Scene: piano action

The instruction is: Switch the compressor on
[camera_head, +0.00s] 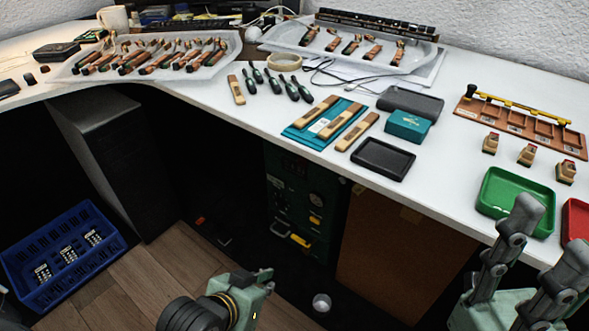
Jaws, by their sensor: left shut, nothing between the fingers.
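A dark green unit (301,206) stands in the shade under the desk, with a round gauge and small yellow and red parts on its front. It looks like the compressor; I cannot tell which part is its switch or whether it is on. My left gripper (262,276) is low at the bottom centre, in front of and below the unit in the picture. It is shut and empty, apart from the unit. My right gripper (552,232) is at the lower right, its two grey fingers spread apart, near the green tray and empty.
The white desk (440,175) overhangs the unit. A brown panel (400,255) stands right of the unit, and a dark cabinet (110,160) stands to the left. A blue crate (62,255) is on the wooden floor. The green tray (515,202) lies near the desk's front edge.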

